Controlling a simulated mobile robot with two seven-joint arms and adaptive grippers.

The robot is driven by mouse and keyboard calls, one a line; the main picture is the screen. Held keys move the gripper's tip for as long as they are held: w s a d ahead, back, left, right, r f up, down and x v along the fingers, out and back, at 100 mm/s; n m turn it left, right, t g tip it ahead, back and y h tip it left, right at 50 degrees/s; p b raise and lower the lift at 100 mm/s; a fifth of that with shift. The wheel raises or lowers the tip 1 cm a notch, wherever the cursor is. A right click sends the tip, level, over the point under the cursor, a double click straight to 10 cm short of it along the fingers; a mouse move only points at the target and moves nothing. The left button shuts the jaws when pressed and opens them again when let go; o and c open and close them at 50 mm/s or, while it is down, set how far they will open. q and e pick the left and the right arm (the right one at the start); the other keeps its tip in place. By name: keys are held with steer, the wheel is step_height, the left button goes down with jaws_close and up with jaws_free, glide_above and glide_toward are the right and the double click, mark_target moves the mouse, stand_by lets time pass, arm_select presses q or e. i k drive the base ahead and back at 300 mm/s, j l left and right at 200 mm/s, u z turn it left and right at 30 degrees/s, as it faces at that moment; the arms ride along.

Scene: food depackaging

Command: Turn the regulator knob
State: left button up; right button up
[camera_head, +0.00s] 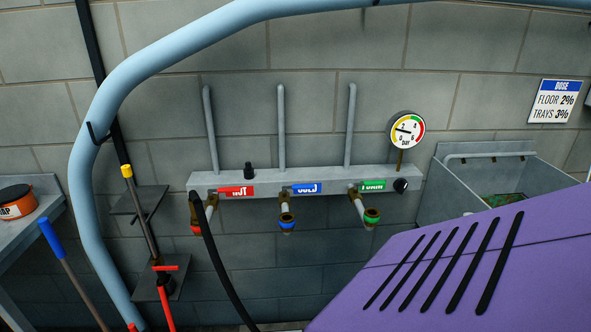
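A small black knob (401,185) sits at the right end of the grey wall manifold (330,177), just below a round gauge (407,130). The gauge has a coloured scale, and its needle points to the left. I cannot tell from the view alone which of the two is the regulator knob. Neither gripper is in view.
Taps with red, blue (286,222) and green (372,215) rings hang below the manifold. A black hose (221,260) runs down from the left tap. A thick light-blue pipe (97,190) arches across the left. A purple slotted surface (420,300) fills the lower right. A grey sink (449,184) stands behind it.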

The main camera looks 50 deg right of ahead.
mark_target(401, 185)
steer(key=z, duration=1.9)
